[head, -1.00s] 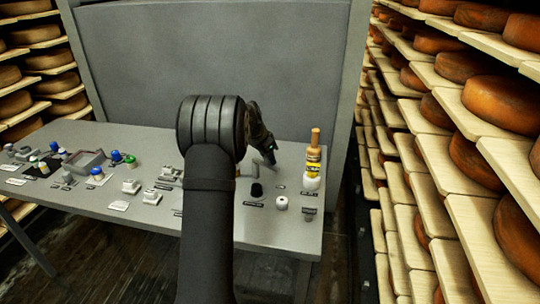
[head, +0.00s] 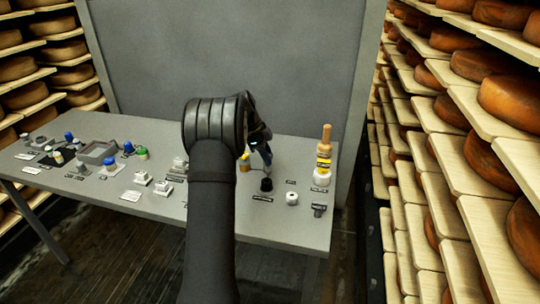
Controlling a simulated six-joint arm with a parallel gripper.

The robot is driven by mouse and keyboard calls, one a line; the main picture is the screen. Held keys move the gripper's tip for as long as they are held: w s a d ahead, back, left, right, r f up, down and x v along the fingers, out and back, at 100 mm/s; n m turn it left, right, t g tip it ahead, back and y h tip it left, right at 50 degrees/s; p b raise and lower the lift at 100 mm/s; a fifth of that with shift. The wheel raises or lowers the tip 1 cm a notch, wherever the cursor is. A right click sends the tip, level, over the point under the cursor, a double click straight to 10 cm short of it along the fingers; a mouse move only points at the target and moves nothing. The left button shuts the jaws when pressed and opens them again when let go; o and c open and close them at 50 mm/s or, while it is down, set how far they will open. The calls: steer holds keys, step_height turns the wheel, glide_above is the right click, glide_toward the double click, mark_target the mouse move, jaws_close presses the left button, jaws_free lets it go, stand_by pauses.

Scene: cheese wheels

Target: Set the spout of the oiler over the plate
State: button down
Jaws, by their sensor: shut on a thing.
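My gripper (head: 264,150) points down over the right part of the grey table (head: 130,225), just behind a black knob. It is shut on a small grey piece beneath it, which looks like part of the oiler's spout; it is too small and partly covered to be sure. A small yellow part (head: 244,163) shows just left of the gripper, partly behind my arm. The plate cannot be made out; my arm hides part of the table there.
A black knob (head: 266,185) and white knob (head: 292,198) sit in front. A grey tray (head: 96,153) and several coloured knobs are at left. Cheese shelves (head: 450,150) flank the table.

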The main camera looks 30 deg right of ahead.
steer(key=shift+w+a+m, duration=0.1)
steer(key=shift+a+m, duration=0.1)
steer(key=shift+m, duration=0.2)
steer(key=c, duration=1.1)
jaws_free()
steer(key=v, duration=1.7)
steer(key=shift+w+r, duration=0.2)
steer(key=shift+w, duration=0.05)
steer(key=shift+d, duration=0.15)
steer(key=x, duration=1.7)
steer(key=shift+s+f, duration=0.2)
steer(key=shift+s, duration=0.05)
